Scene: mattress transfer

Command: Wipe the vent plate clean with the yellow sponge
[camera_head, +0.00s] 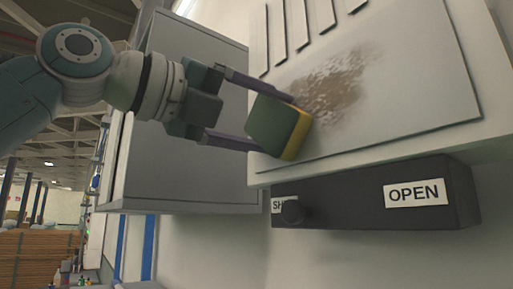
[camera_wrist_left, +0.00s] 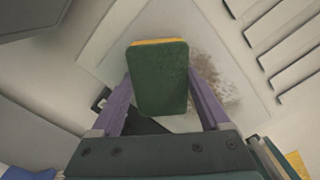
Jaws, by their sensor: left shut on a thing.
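The sponge (camera_head: 279,126) has a dark green side and a yellow side. My left gripper (camera_head: 275,125) is shut on it, one finger on each side. In the left wrist view the sponge (camera_wrist_left: 160,78) sits between the fingertips, green side toward the camera, a yellow edge at the top. The pale vent plate (camera_head: 420,100) has slots along its top and a brown smear (camera_head: 335,85) in its middle. The sponge's yellow side faces the plate at its lower left, beside the smear; I cannot tell whether it touches. My right gripper is not in view.
A grey cabinet (camera_head: 200,180) stands to the left, behind my arm. Stacked boards (camera_head: 38,255) lie far off at lower left.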

